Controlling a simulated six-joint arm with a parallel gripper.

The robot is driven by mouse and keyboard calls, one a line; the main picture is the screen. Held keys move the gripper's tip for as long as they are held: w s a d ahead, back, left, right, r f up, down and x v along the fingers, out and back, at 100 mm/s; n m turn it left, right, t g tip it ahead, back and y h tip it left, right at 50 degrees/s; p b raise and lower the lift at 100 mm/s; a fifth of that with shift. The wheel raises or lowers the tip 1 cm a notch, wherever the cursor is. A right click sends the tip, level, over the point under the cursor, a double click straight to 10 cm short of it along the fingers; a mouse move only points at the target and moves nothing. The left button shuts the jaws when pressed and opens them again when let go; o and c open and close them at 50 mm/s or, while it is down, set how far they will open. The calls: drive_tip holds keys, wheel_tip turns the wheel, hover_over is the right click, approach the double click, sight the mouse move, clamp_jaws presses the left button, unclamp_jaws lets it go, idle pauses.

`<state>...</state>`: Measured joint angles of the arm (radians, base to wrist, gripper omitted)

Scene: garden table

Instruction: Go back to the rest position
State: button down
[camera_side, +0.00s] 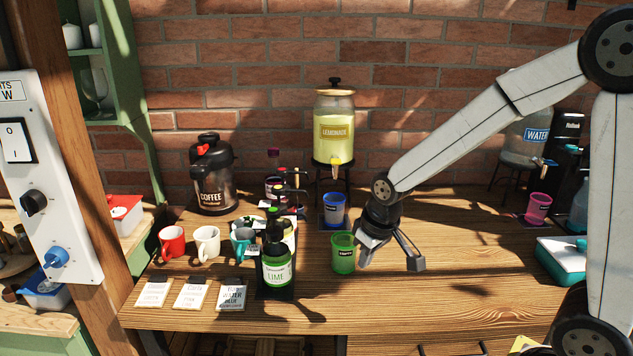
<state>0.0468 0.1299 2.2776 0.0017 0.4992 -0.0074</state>
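My gripper (391,258) hangs low over the middle of the wooden table (480,275), fingers pointing down. Its two fingers are spread apart and nothing shows between them. A green cup (343,254) stands upright just left of the left finger; I cannot tell whether they touch. My arm reaches in from the right side of the picture, bent at the elbow, in no folded pose. A blue cup (334,209) stands behind the green cup, under the lemonade dispenser (334,130).
A lime bottle (277,265), red mug (172,242), white mug (207,242) and coffee pot (211,175) stand left. Several cards (191,294) lie at the front left. A pink cup (538,207) and teal-and-white box (562,258) are right. The front middle of the table is clear.

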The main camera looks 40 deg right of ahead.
drive_tip(key=s+a+f, duration=0.1)
drive_tip(key=s+f, duration=0.2)
drive_tip(key=s, duration=0.5)
drive_tip(key=shift+a, duration=0.35)
idle(1.5)
